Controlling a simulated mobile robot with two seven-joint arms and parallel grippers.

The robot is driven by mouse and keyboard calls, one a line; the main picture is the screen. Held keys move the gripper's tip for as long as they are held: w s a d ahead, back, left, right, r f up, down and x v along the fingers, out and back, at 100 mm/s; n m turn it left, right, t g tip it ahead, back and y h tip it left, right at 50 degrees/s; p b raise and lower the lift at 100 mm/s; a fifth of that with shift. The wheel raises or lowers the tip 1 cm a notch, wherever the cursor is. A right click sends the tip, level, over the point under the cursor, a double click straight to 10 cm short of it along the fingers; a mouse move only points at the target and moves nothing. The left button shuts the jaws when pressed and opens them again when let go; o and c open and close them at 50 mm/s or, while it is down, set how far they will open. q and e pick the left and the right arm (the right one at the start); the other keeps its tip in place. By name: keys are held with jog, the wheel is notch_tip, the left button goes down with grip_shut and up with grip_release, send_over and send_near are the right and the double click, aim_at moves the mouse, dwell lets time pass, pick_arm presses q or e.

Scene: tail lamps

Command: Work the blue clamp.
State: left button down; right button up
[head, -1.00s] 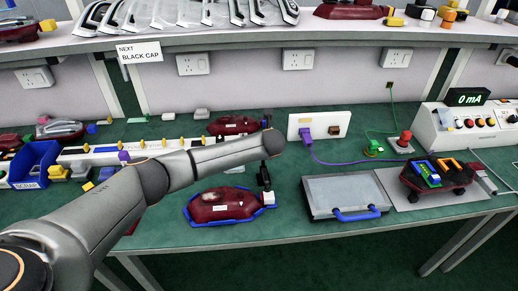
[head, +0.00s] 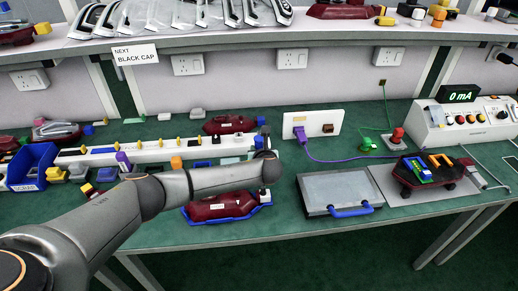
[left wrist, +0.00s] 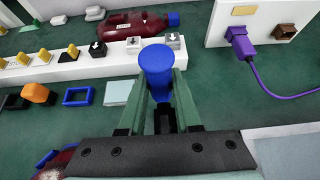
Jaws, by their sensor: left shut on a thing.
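My left gripper (left wrist: 159,90) is shut on a blue cap (left wrist: 156,66) with a round flat top, shown in the left wrist view. In the head view my left arm reaches in to the end of the white rack, and the wrist partly hides the fingers. A blue clamp (head: 425,174) sits beside an orange clamp (head: 438,160) on a dark red lamp (head: 408,180) at the right, far from my left gripper. Whether the blue clamp is open or closed is too small to tell. My right gripper is not in view.
A grey case (head: 333,192) with a blue handle lies right of my arm. A dark red lamp (head: 220,207) lies in a blue holder below it. A white rack (head: 140,156) runs left. The meter box (head: 470,122) reads 0 mA.

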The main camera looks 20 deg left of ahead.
pick_arm(q)
jog(key=c, duration=0.6)
grip_release()
jog(key=shift+s, duration=0.1)
jog(key=p+v, duration=0.1)
jog(key=v, duration=1.1)
jog(key=shift+p, duration=0.35)
jog(key=shift+s+d+r, duration=0.1)
jog(key=shift+s+r, duration=0.05)
